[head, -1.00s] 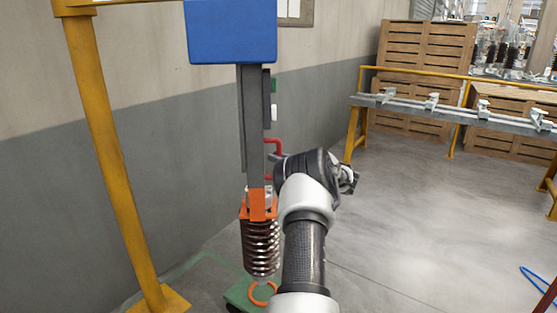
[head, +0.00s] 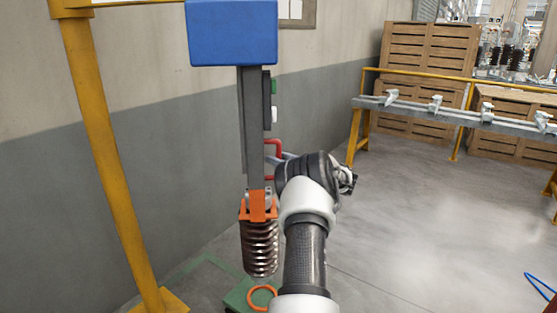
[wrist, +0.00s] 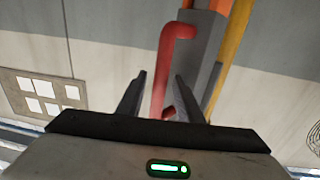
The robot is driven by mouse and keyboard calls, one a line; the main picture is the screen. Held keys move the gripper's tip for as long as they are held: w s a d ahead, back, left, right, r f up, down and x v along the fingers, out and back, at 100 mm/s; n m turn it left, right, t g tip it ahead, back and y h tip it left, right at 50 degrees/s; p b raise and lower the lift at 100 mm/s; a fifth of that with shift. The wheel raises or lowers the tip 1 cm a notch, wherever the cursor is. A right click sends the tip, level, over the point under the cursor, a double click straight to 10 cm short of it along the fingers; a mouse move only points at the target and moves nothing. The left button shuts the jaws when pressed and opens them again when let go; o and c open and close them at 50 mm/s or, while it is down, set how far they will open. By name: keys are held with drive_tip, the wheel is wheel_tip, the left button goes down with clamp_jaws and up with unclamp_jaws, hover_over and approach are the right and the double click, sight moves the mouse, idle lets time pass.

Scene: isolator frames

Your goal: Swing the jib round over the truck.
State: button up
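The jib's yellow post (head: 108,170) stands at the left, with a yellow arm (head: 140,3) running right along the top. A blue box (head: 232,32) hangs there with a grey column (head: 251,120) below it. A brown ribbed insulator (head: 259,248) hangs upright under an orange clamp (head: 257,207). A red handle (head: 274,143) sticks out from the column; it also shows in the wrist view (wrist: 167,62). My gripper (wrist: 160,76) is open, with the handle's bar between its spread fingers and gaps visible beside it. I cannot make out a truck for certain.
A green base (head: 238,296) with an orange ring (head: 262,297) is on the floor below the insulator. A grey rail bench (head: 460,113) and wooden crates (head: 428,60) stand at the right. The floor between is mostly clear. A wall runs close behind the jib.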

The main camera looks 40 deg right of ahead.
drive_tip(key=s+d+p, duration=0.2)
drive_tip(key=s, duration=1.5)
drive_tip(key=shift+s, duration=0.15)
